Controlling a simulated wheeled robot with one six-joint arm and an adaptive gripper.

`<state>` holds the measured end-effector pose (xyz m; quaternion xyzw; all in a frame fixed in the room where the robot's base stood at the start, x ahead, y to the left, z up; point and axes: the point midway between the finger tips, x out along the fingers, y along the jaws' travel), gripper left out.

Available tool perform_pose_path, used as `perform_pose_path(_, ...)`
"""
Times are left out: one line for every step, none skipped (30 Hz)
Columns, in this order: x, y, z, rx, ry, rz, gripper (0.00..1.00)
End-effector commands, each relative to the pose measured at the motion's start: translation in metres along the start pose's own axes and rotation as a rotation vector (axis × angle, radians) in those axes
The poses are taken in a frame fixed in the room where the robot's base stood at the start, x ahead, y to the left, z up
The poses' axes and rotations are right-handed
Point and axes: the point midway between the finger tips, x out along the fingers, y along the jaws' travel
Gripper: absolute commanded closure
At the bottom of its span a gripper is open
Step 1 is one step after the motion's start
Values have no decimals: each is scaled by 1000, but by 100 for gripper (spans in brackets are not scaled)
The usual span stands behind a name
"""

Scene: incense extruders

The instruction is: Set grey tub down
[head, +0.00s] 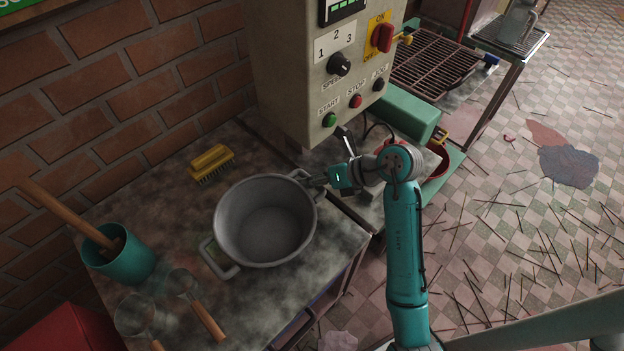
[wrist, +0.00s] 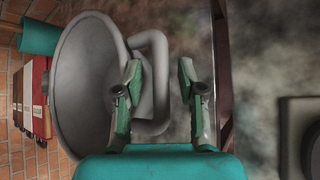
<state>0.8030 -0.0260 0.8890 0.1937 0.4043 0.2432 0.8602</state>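The grey tub (head: 265,220) is a round, empty metal pot with two loop handles. It appears to rest upright on the stained metal worktop (head: 320,265). My gripper (head: 318,182) is at the tub's right-hand handle, beside the control cabinet. In the wrist view, the tub (wrist: 85,90) fills the left side. The fingers of my gripper (wrist: 159,80) are spread, with the outer bar of the handle (wrist: 161,85) between them. A gap shows between the bar and the right finger. The exact contact at the left finger cannot be told.
A yellow brush (head: 211,162) lies behind the tub. A teal cup (head: 120,262) with a wooden tool stands at left, near strainers (head: 185,285) and a red box (head: 70,332). The control cabinet (head: 320,75) rises behind my gripper. Sticks litter the floor.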

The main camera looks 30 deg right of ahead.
Motion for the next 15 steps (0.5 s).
perform_pose_path(0, 0, 0, 0, 0, 0, 60)
perform_pose_path(0, 0, 0, 0, 0, 0, 60)
perform_pose_path(0, 0, 0, 0, 0, 0, 60)
perform_pose_path(-1, 0, 0, 0, 0, 0, 60)
perform_pose_path(-1, 0, 0, 0, -1, 0, 60)
perform_pose_path(-3, 0, 0, 0, -1, 0, 60)
perform_pose_path(-5, 0, 0, 0, -1, 0, 60)
perform_pose_path(-8, 0, 0, 0, -1, -1, 60)
perform_pose_path(-12, 0, 1, 0, -2, -1, 60)
perform_pose_path(-16, 0, 1, 0, -3, -1, 60)
perform_pose_path(-21, -1, 1, 0, -3, -1, 60)
perform_pose_path(-28, 0, 1, -1, -3, -2, 60)
perform_pose_path(-34, -1, 1, 0, -4, -3, 60)
perform_pose_path(-40, -1, 1, 0, -4, -3, 60)
perform_pose_path(-48, -1, 1, -1, -5, -2, 60)
